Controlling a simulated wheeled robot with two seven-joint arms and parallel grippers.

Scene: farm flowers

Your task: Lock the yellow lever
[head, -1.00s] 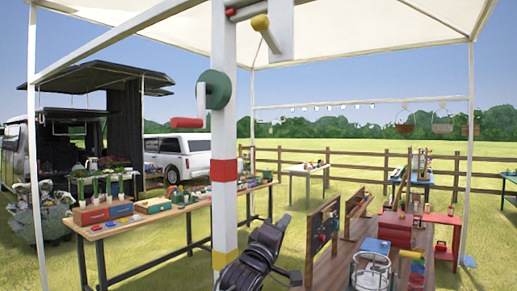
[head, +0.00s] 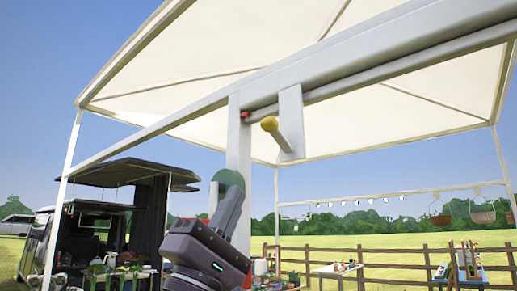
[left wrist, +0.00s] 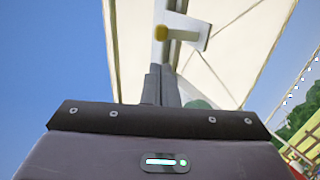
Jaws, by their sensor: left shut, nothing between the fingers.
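The yellow lever (head: 269,124), a pale rod with a yellow knob, hangs from a white plate (head: 291,122) on the canopy frame at upper centre. In the left wrist view the yellow knob (left wrist: 161,32) is at the top, beyond my fingertips. My left gripper (head: 234,192) points upward in front of the white post, below and left of the knob and apart from it. Its fingers (left wrist: 158,70) are shut with nothing between them. My right gripper is in neither view.
A white post (head: 239,140) stands behind my left gripper, with a green disc (head: 228,178) partly hidden by the fingers. The grey canopy beam (head: 350,70) crosses above. A small red piece (head: 245,115) sits by the post's top.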

